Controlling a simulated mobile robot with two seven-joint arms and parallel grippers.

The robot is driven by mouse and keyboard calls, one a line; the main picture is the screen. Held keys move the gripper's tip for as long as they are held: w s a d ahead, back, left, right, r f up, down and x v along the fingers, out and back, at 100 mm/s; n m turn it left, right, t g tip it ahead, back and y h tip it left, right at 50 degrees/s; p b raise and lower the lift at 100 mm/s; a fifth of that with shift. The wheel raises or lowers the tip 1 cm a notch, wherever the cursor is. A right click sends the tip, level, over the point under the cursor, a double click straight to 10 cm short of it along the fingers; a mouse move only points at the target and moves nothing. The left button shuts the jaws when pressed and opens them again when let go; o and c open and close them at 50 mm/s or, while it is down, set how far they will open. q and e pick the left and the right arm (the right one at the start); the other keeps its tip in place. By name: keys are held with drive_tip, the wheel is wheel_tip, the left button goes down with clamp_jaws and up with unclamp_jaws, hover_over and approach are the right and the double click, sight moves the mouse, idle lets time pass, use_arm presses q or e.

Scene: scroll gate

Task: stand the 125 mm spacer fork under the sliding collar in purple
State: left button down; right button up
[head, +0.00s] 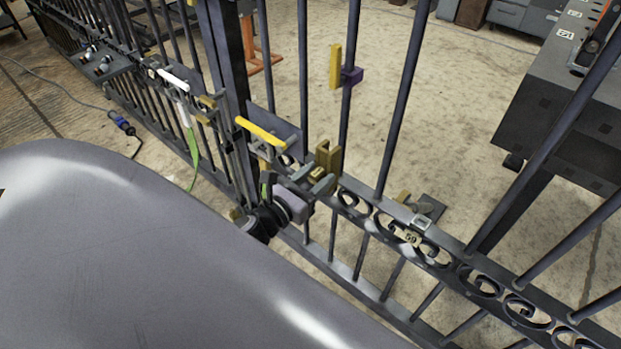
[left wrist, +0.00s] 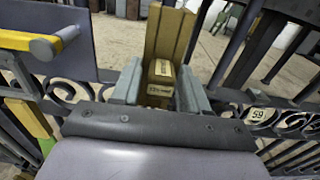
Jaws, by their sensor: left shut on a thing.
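The purple sliding collar (head: 352,76) sits on an upright gate bar, with a yellow upright piece (head: 335,66) on its left side. My left gripper (head: 318,180) is shut on a brass-coloured spacer fork (head: 328,157). The fork stands up from the jaws, below and a little left of the collar, apart from it. In the left wrist view the fork (left wrist: 169,38) rises between the two grey fingers, and a pale label with small, unclear print shows on its block. The collar cannot be made out in the wrist view. My right gripper is not in view.
The gate's scrollwork rail (head: 380,215) runs beside the gripper, with a number 59 plate (head: 411,237). A yellow handle (head: 260,131) on a dark plate is close left of the fork. More fittings line the gate further left. A grey cabinet (head: 575,100) stands behind the bars.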

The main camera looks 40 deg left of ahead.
sight(326, 168)
use_arm(q)
drive_tip(key=shift+w+d, duration=0.1)
drive_tip(key=shift+w, duration=0.75)
drive_tip(key=shift+w+r+b, duration=0.1)
drive_tip(key=shift+w+b, duration=0.3)
drive_tip(key=shift+w, duration=0.55)
drive_tip(key=shift+w+d, duration=0.1)
drive_tip(key=shift+w, duration=0.55)
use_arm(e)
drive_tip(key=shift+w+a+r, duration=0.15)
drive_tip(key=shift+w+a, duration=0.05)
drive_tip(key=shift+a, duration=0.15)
use_arm(q)
drive_tip(key=shift+w+r, duration=0.15)
drive_tip(key=shift+f+b, duration=0.4)
drive_tip(key=shift+b, duration=0.3)
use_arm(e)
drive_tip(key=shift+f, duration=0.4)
